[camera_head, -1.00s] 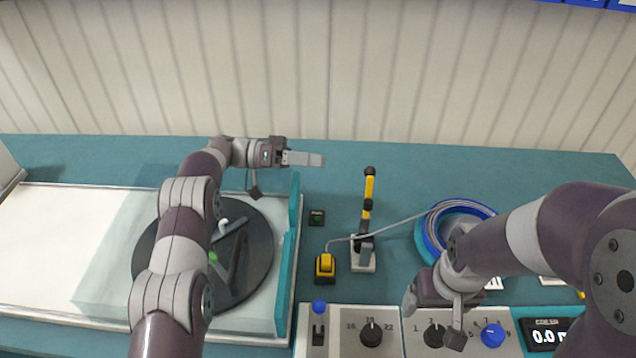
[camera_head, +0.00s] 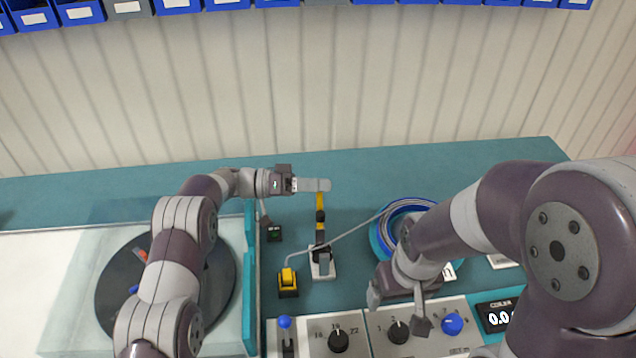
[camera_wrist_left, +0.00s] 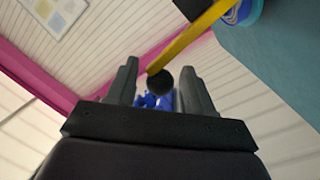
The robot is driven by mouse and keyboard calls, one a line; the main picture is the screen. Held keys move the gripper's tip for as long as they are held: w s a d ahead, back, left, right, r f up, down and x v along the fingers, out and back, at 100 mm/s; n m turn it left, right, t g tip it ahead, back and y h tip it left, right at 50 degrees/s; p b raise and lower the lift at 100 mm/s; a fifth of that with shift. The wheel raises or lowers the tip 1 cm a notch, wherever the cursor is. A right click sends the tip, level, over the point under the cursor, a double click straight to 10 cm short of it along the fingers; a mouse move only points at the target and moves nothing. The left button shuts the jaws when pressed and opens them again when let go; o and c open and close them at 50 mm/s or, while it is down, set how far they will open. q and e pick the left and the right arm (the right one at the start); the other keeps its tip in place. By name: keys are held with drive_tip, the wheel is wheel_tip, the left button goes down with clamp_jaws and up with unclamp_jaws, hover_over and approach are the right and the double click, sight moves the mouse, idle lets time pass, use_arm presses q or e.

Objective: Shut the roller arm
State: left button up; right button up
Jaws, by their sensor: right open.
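The roller arm (camera_head: 320,217), a yellow and black bar, stands up from its pale base (camera_head: 322,264) near the middle of the bench. My left gripper (camera_head: 318,185) is at the arm's upper end in the head view. In the left wrist view, its two fingers (camera_wrist_left: 158,88) are apart, and the arm's yellow bar (camera_wrist_left: 192,36) and round black end (camera_wrist_left: 160,82) show between and beyond them. Contact cannot be told. My right gripper (camera_head: 398,305) is open and empty above the control panel, to the right of the arm's base.
A cable runs from a yellow device (camera_head: 288,281) past the roller arm to a blue coil (camera_head: 381,240). A dark reel disc (camera_head: 112,283) lies behind a clear guard at left. The panel (camera_head: 365,325) with knobs is in front. The bench behind the arm is clear.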

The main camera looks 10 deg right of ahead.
sight(321, 202)
use_arm(q)
clamp_jaws()
drive_tip(key=shift+s, duration=0.2)
drive_tip(key=shift+s+r+m+p, duration=0.15)
drive_tip(key=shift+s+m+p, duration=0.15)
drive_tip(key=shift+s+m, duration=0.25)
drive_tip(key=shift+s+r+m+p, duration=0.15)
drive_tip(key=shift+s+m+p, duration=0.1)
drive_tip(key=shift+s+m, duration=0.3)
drive_tip(key=s+m, duration=0.3)
drive_tip(key=shift+f+t+y, duration=0.15)
drive_tip(key=shift+t+y, duration=0.25)
drive_tip(key=shift+s+f, duration=0.2)
drive_tip(key=shift+s, duration=0.35)
drive_tip(key=shift+o, duration=0.3)
unclamp_jaws()
